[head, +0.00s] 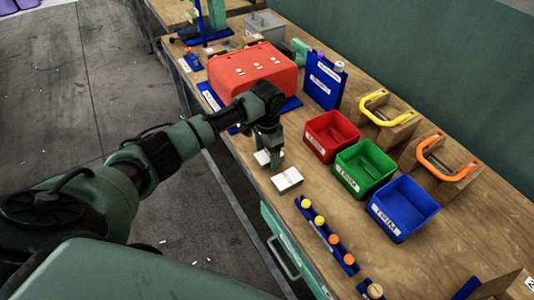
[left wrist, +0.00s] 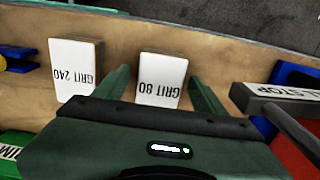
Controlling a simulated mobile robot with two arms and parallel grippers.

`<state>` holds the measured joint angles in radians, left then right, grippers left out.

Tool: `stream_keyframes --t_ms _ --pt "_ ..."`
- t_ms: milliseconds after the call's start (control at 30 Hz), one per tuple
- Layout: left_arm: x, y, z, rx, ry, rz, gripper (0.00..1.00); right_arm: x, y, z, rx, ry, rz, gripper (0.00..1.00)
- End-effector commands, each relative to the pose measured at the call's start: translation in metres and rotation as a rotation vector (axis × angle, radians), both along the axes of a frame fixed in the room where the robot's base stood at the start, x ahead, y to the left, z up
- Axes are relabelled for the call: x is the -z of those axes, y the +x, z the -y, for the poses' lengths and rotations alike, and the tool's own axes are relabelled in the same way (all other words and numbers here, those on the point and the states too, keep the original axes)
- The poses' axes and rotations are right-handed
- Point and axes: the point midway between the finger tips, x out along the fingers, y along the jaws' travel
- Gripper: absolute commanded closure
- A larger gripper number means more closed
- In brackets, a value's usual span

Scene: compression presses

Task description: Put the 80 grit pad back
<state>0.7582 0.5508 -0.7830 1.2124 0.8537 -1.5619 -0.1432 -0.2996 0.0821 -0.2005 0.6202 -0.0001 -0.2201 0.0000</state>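The 80 grit pad is a white block labelled "GRIT 80" (left wrist: 162,80), lying on the wooden bench top. In the head view it (head: 262,157) is partly hidden by my left gripper (head: 270,152). The left gripper is open, pointing down over this pad. In the left wrist view its two fingers (left wrist: 159,82) show on either side of the pad with gaps, so nothing is gripped. A similar white block labelled "GRIT 240" (left wrist: 75,68) lies beside it, also in the head view (head: 287,180). My right gripper is not in view.
A red press housing (head: 250,68) stands beyond the gripper. Red (head: 330,150), green (head: 365,183) and blue (head: 415,193) bins stand to the right. Blue strips with yellow and orange knobs (head: 320,220) lie nearer. Yellow- and orange-handled blocks stand behind the bins.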

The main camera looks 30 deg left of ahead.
Motion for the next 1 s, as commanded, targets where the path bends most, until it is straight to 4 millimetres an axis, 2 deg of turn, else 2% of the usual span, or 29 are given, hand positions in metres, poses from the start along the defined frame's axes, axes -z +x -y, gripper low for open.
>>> stream_keyframes --t_ms 133,267,700,833,1000 --pt "-0.002 0.0 0.0 0.0 0.0 0.001 0.29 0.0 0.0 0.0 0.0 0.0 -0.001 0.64" --pt "-0.012 0.001 0.0 0.001 -0.001 0.003 0.29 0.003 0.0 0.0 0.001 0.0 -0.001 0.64" --pt "-0.1 0.001 0.0 0.0 0.0 0.004 0.29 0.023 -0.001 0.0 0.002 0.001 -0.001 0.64" --pt "-0.115 0.001 0.0 0.0 -0.001 0.001 0.29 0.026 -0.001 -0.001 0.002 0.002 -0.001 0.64" --pt "-0.123 0.001 0.0 -0.001 0.0 0.0 0.29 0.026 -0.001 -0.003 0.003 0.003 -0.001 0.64"
